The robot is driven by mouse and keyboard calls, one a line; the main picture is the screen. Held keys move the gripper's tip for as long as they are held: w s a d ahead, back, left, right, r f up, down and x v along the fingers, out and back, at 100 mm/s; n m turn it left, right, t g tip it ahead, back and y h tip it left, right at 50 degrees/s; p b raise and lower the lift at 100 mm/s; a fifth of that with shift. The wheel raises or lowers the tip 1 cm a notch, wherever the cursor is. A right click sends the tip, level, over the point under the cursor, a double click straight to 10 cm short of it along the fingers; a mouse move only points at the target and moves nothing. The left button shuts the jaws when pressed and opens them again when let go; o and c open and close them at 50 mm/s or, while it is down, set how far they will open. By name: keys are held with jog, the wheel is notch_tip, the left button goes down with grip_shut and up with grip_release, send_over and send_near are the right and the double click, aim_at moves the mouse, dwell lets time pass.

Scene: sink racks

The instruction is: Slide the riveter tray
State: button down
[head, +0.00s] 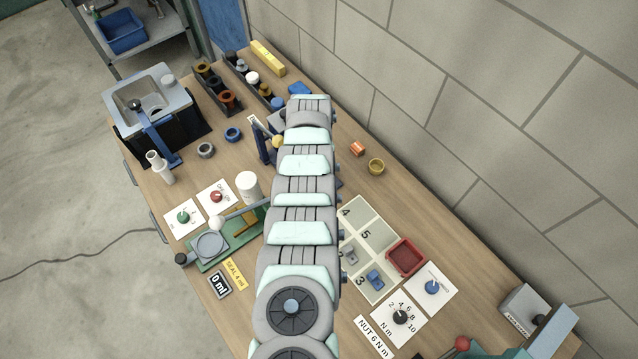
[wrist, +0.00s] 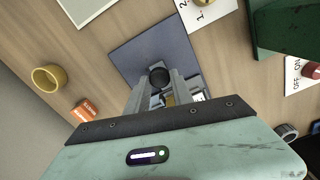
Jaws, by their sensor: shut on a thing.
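A flat blue-grey square plate (wrist: 134,48), which looks like the riveter tray, lies on the wooden table in the wrist view. I cannot tell for certain whether the knob is fixed to the plate. Small parts show between the fingers below the knob, too covered to make out. In the head view my arm hides the gripper and nearly all of the plate.
An orange box (head: 357,148) and a yellow ring (head: 376,166) stand right of my arm, near the wall. A compartment tray (head: 379,234) and red bin (head: 406,257) are at lower right. A white cylinder (head: 248,186) and green board (head: 205,263) are on the left.

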jog(key=shift+w+a+f+b, duration=0.1)
jog(key=shift+b, duration=0.25)
jog(key=c, duration=1.1)
grip_release()
jog(key=shift+w, duration=0.1)
notch_tip(320, 180, up, 4)
jog(key=p, duration=0.3)
jog(key=shift+a+f, duration=0.1)
jog(key=shift+f, duration=0.05)
jog(key=shift+r+b, duration=0.25)
jog(key=shift+b, duration=0.05)
notch_tip(320, 180, up, 7)
jog(key=shift+f, duration=0.1)
